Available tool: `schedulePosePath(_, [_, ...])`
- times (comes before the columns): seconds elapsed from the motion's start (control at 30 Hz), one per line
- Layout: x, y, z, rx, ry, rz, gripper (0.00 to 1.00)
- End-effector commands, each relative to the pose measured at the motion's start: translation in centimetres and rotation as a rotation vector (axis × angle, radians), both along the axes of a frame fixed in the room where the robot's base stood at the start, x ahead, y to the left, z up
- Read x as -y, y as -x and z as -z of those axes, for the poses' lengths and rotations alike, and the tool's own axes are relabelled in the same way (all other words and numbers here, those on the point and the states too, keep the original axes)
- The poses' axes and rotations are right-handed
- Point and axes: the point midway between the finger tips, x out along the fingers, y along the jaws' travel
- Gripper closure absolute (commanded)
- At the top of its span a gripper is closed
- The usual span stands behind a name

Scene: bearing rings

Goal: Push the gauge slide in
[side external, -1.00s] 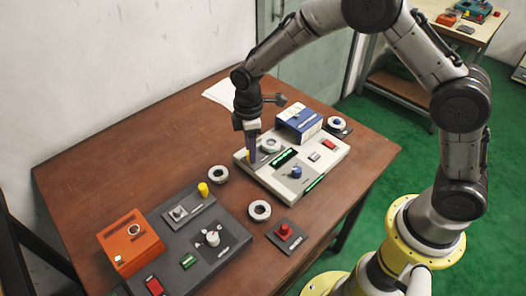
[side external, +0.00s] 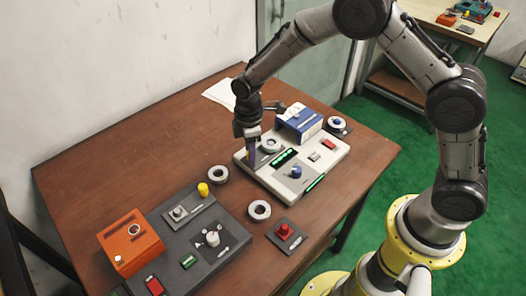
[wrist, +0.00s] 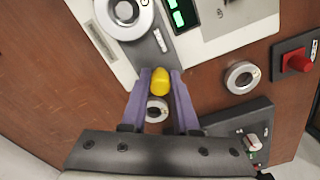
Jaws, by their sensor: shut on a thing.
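The white gauge unit (side external: 262,180) sits on the table with a ring (side external: 271,145) on its left part, and the ring also shows in the wrist view (wrist: 125,14). A grey slide bar (wrist: 160,40) runs from beside that ring to the unit's edge. A yellow knob (wrist: 160,82) is at the bar's outer end. My gripper (side external: 251,164) points down at the unit's left edge, shut on the yellow knob, with one purple finger on either side of it in the wrist view (wrist: 161,84). The fingers mostly hide the knob in the side view.
Two loose rings (side external: 218,174) (side external: 260,210) lie on the table near the unit. A dark grey panel (side external: 225,252) with an orange box (side external: 131,246) stands at front left. A red-knobbed block (side external: 285,232) is at front right.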

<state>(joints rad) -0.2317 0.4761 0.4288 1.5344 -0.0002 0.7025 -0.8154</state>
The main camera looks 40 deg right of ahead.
Motion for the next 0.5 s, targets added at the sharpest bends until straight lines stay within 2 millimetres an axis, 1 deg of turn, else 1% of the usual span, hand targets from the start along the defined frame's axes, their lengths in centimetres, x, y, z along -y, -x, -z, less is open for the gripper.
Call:
schedulePosePath(0.13, [0.4,0.0,0.0,0.000,0.000,0.001,1.00])
schedulePosePath(0.5, [2.5,-0.1,-0.1,0.002,0.000,0.002,1.00])
